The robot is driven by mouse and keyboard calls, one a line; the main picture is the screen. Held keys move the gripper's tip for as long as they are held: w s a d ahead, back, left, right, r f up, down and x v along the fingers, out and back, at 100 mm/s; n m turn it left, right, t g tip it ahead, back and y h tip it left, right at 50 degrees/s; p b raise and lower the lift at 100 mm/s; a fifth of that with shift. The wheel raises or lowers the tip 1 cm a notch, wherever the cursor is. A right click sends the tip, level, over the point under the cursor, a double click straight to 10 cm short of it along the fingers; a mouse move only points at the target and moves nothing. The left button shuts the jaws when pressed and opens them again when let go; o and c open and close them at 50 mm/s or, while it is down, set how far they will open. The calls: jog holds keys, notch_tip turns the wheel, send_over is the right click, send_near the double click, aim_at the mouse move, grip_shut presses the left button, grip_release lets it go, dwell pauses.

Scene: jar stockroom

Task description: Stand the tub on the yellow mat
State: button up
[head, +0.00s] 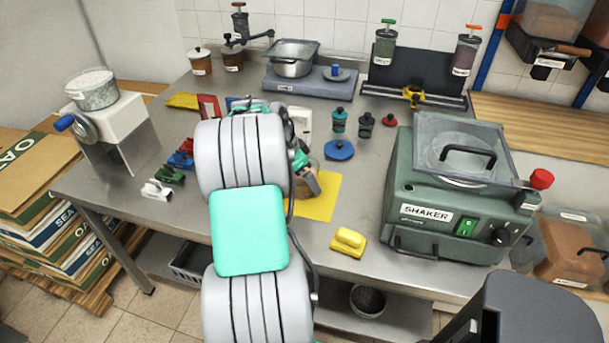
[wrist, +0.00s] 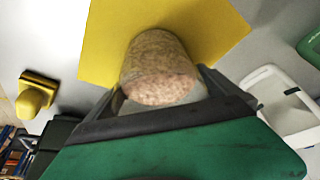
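The tub (wrist: 160,68) is a small cylinder with speckled tan-brown contents. In the wrist view it sits between the two dark fingers of my gripper (wrist: 162,82), which touch it on both sides. The yellow mat (wrist: 105,45) lies behind and below it there. In the head view the mat (head: 322,205) is near the table's front edge, partly covered by my arm. My gripper (head: 309,181) is over the mat and hides most of the tub. I cannot tell whether the tub's base touches the mat.
A yellow-handled block (head: 348,242) lies in front of the mat. A green shaker (head: 450,195) stands to the right. A blue lid (head: 339,150) and small dark jars (head: 366,124) are behind the mat. Coloured clips (head: 168,175) lie left of my arm.

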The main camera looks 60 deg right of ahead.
jog(key=shift+w+r, duration=0.1)
jog(key=shift+r, duration=0.35)
jog(key=v, duration=1.1)
jog(key=w+a+r+n+t, duration=0.1)
jog(key=w+a+n+t, duration=0.1)
jog(key=w+a+n, duration=0.4)
jog(key=w+a+n+t, duration=0.1)
jog(key=w+a+n, duration=0.25)
jog(key=a, duration=0.55)
jog(key=w+a+n+t, duration=0.1)
jog(key=w+a+n, duration=0.25)
jog(key=a, duration=0.65)
jog(key=s+a+f+n+t+y, duration=0.1)
jog(key=s+a+f+n+y, duration=0.1)
jog(key=a+n, duration=0.4)
jog(key=s+a+f+n+y, duration=0.1)
jog(key=a+n, duration=0.5)
jog(key=a, duration=0.9)
jog(key=s+f, duration=0.1)
jog(key=s, duration=0.1)
jog(key=shift+s+a+f+t+y+p, duration=0.2)
jog(key=shift+s+f+t+y+p, duration=0.1)
jog(key=shift+t+y+p, duration=0.1)
